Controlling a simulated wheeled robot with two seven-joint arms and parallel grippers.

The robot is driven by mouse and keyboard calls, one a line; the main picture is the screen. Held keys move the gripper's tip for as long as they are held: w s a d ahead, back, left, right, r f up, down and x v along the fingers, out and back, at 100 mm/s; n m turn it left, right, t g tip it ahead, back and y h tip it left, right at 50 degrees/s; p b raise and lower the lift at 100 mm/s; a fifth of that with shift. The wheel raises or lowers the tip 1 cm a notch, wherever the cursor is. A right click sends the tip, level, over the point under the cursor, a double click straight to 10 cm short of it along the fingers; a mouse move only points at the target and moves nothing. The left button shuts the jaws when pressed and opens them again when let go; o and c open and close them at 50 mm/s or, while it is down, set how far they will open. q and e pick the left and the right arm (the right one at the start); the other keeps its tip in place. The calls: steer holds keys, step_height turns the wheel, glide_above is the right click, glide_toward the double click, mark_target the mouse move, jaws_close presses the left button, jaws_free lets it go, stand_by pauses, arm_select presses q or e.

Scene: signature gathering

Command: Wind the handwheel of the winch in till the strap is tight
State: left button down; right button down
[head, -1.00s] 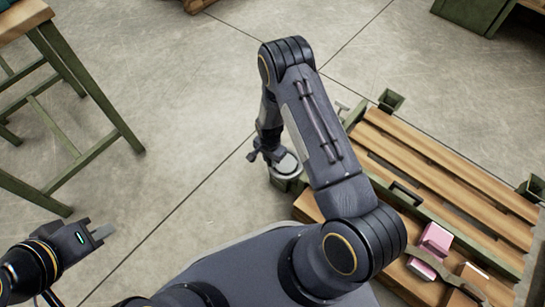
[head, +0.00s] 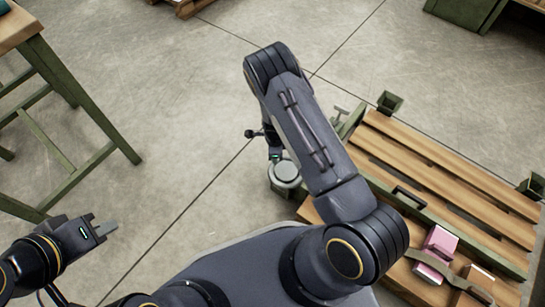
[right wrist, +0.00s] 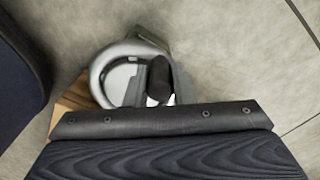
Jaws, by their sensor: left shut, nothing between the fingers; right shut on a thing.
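The winch's handwheel (head: 286,171) is a pale grey disc at the left end of the pallet in the head view. In the right wrist view it is a shiny grey ring (right wrist: 98,74) with a dark grip (right wrist: 158,80). My right gripper (right wrist: 160,88) is shut on that grip; in the head view my forearm partly hides it. The brown strap (head: 431,263) runs over a pink box (head: 440,241) and a brown box (head: 479,272) on the pallet; I cannot tell how tight it is. My left gripper (head: 108,230) is shut and empty at the lower left.
The wooden pallet (head: 446,152) has green metal edging and corner sockets (head: 389,102). A green-legged workbench (head: 67,95) stands at the left. A green cabinet (head: 468,17) is at the upper right. Bare concrete floor lies between the bench and the pallet.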

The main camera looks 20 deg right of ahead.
mark_target(288, 157)
steer(key=d+m, duration=0.1)
steer(key=m, duration=0.2)
steer(key=shift+w+d+r, duration=0.1)
steer(key=shift+w+d, duration=0.25)
steer(key=d+m, duration=0.1)
steer(key=m, duration=0.1)
steer(key=shift+d+m, duration=0.2)
steer(key=shift+m, duration=0.1)
steer(key=m, duration=0.1)
steer(key=d+m+p, duration=0.1)
steer(key=m, duration=0.1)
steer(key=shift+s+d, duration=0.15)
steer(key=shift+d, duration=0.15)
steer(key=shift+s+d+m, duration=0.25)
steer(key=shift+d+m, duration=0.2)
steer(key=shift+m, duration=0.65)
steer(key=shift+d, duration=0.1)
steer(key=c, duration=1.2)
jaws_free()
steer(key=shift+c, duration=0.2)
step_height(288, 157, up, 8)
steer(key=p, duration=0.3)
